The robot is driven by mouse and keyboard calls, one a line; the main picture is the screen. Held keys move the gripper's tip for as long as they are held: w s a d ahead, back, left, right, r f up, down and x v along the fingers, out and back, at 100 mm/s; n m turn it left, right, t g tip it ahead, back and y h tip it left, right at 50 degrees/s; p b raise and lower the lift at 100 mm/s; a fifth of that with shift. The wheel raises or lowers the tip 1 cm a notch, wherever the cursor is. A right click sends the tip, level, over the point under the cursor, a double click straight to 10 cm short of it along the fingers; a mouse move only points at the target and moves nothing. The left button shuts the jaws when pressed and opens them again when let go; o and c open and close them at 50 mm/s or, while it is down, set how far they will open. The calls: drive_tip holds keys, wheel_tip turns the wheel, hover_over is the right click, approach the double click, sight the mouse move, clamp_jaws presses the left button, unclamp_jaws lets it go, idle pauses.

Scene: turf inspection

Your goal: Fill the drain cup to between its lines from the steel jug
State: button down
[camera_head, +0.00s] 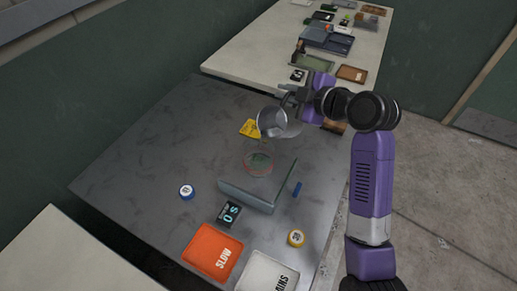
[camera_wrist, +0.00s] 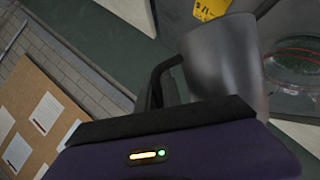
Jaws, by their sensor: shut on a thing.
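My gripper (camera_head: 293,98) is shut on the steel jug (camera_head: 280,122), a grey metal vessel, and holds it above the dark table. The jug is tilted, with its mouth toward the lower left. In the wrist view the jug (camera_wrist: 222,62) and its dark handle (camera_wrist: 160,75) are close to the camera. The clear drain cup (camera_head: 258,163) with red markings stands on the table below and left of the jug. It also shows in the wrist view (camera_wrist: 296,68), partly cut off at the right. I cannot tell the liquid level or whether liquid is flowing.
A grey angled panel (camera_head: 247,196) stands just in front of the cup. A yellow card (camera_head: 250,128) lies behind. The table's left is clear.

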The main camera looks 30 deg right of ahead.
drive_tip(key=shift+a+r, duration=0.1)
idle(0.5)
drive_tip(key=shift+s+a+r+n+t+h+b, duration=0.15)
drive_tip(key=shift+a+r+n+t+h+b, duration=0.1)
drive_tip(key=shift+r+n+b, duration=0.15)
drive_tip(key=shift+s+a+r+n+t+h+b, duration=0.1)
drive_tip(key=shift+a+r+n+t+h+b, duration=0.1)
drive_tip(key=shift+r+n+b, duration=0.15)
idle(1.0)
drive_tip(key=shift+w+d+f+m+g+y+p, duration=0.1)
drive_tip(key=shift+d+f+m+g+y+p, duration=0.15)
drive_tip(key=shift+d+m+p, duration=0.3)
drive_tip(key=shift+w+d+f+m+g+y+p, duration=0.1)
drive_tip(key=shift+d+f+m+g+y+p, duration=0.15)
drive_tip(key=shift+p, duration=0.45)
drive_tip(key=shift+w+d+m+y+p, duration=0.2)
drive_tip(key=shift+m+y+p, duration=0.15)
drive_tip(key=shift+m+p, duration=0.15)
drive_tip(key=shift+f+b, duration=0.35)
drive_tip(key=shift+f, duration=0.35)
drive_tip(key=f, duration=0.1)
drive_tip(key=d+f+m+y+b, duration=0.1)
drive_tip(key=f, duration=0.1)
drive_tip(key=d+f+m, duration=0.1)
drive_tip(key=shift+w+f+g+y+b, duration=0.15)
drive_tip(key=shift+w+g+y+b, duration=0.15)
drive_tip(key=shift+w+g+b, duration=0.1)
